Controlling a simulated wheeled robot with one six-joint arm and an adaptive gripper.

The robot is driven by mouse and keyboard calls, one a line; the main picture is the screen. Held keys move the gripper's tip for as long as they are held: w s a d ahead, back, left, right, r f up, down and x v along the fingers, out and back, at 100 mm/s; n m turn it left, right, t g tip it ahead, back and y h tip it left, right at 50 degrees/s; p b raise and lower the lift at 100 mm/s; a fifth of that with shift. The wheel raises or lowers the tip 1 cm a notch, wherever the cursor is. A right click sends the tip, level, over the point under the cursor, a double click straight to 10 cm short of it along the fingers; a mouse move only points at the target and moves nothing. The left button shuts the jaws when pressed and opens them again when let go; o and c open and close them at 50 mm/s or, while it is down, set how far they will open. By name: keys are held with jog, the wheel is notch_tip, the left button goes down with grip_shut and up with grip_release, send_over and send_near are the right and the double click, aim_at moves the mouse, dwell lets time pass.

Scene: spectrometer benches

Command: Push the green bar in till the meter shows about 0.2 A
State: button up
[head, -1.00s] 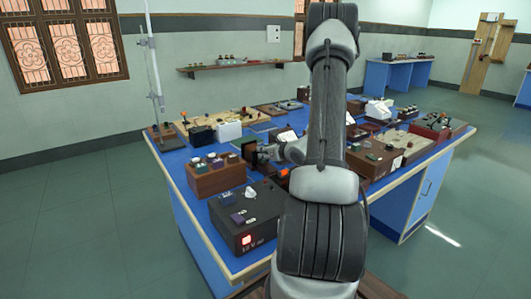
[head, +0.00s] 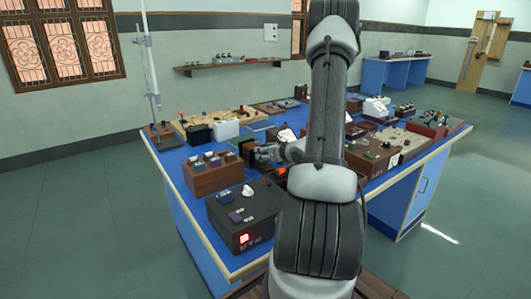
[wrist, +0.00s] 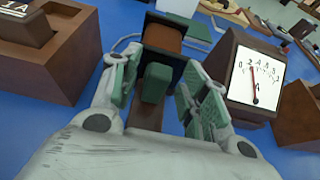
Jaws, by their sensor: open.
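The green bar (wrist: 154,84) shows in the wrist view between my fingers, its near end facing me. Its far part meets the dark-framed brown coil block (wrist: 163,36); how deep it sits inside is hidden. My gripper (wrist: 156,102) is open, one green-padded finger on each side of the bar, with gaps visible. The meter (wrist: 254,76), in a brown case with a white face, stands right of my gripper. In the head view my gripper (head: 262,153) is small and the bar cannot be made out.
A dark power box (head: 243,215) with a lit red switch stands at the near bench corner. A wooden box with several knobs (head: 213,174) is behind it. A brown block (wrist: 45,42) lies left of my gripper. Strips of blue bench top (wrist: 85,85) are free.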

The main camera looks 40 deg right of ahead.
jog(key=v, duration=1.2)
jog(key=shift+f, duration=0.1)
jog(key=a+r+n+g+y, duration=0.1)
jog(key=a+r+n+y, duration=0.1)
jog(key=a+r+n, duration=0.3)
jog(key=a+n+y, duration=0.2)
jog(key=a+y, duration=0.1)
jog(key=a, duration=0.4)
jog(key=s+a+r+n+g+y, duration=0.2)
jog(key=s+a+n+g, duration=0.15)
jog(key=a+n, duration=0.35)
jog(key=s+a+r+n+g+y, duration=0.1)
jog(key=s+a+r+n+g, duration=0.2)
jog(key=s+a+n, duration=0.3)
jog(key=s+d+r+n+g+h, duration=0.1)
jog(key=s+r+n+h, duration=0.6)
jog(key=n, duration=0.9)
jog(key=s+d, duration=0.1)
jog(key=s, duration=0.2)
jog(key=shift+d+r+n, duration=0.3)
jog(key=shift+d+r, duration=0.05)
jog(key=shift+d, duration=0.05)
